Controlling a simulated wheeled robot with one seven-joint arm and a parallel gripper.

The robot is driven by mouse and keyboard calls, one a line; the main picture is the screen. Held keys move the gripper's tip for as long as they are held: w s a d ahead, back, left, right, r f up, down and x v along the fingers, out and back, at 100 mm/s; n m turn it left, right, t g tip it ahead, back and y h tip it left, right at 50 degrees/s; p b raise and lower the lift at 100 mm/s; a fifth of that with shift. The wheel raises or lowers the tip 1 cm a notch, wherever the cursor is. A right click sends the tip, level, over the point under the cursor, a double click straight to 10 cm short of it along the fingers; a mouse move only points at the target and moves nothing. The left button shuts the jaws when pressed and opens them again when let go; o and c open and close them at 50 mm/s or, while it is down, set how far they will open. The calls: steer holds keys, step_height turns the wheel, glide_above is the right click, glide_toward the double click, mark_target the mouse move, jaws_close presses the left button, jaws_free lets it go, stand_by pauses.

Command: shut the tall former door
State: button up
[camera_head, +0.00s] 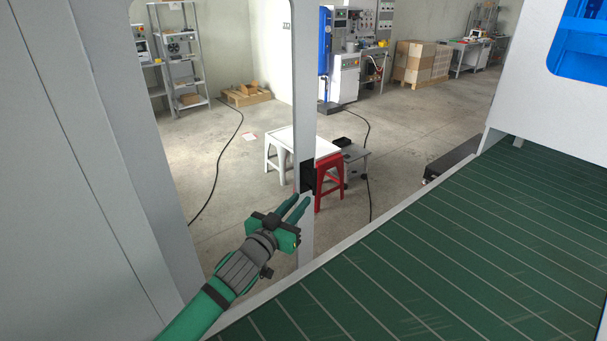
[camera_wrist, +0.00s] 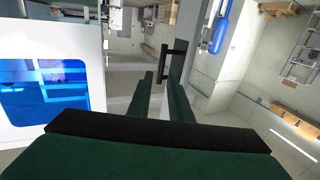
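The tall former door is a pale grey frame (camera_head: 305,85) around a large opening or clear pane, through which the room shows. Its upright edge stands apart from the machine's white panel at the right, with a wide gap between, so the door is open. A black handle (camera_head: 307,176) sits on that edge. My gripper (camera_head: 297,207) is just below and in front of the handle in the head view. In the wrist view its two green fingers (camera_wrist: 160,90) are apart, with the black handle (camera_wrist: 170,62) just beyond their tips. Nothing shows held between them; contact cannot be told.
A green slatted bed (camera_head: 450,245) with a pale rim lies right of my arm. A white panel with a blue window (camera_head: 540,95) stands at upper right. A white table (camera_head: 300,143), a red stool (camera_head: 327,182) and cables are on the floor beyond the door.

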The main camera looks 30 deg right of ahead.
mark_target(314, 184)
steer(key=x, duration=1.1)
steer(key=shift+w+a, duration=0.1)
steer(key=shift+w, duration=0.05)
jaws_close()
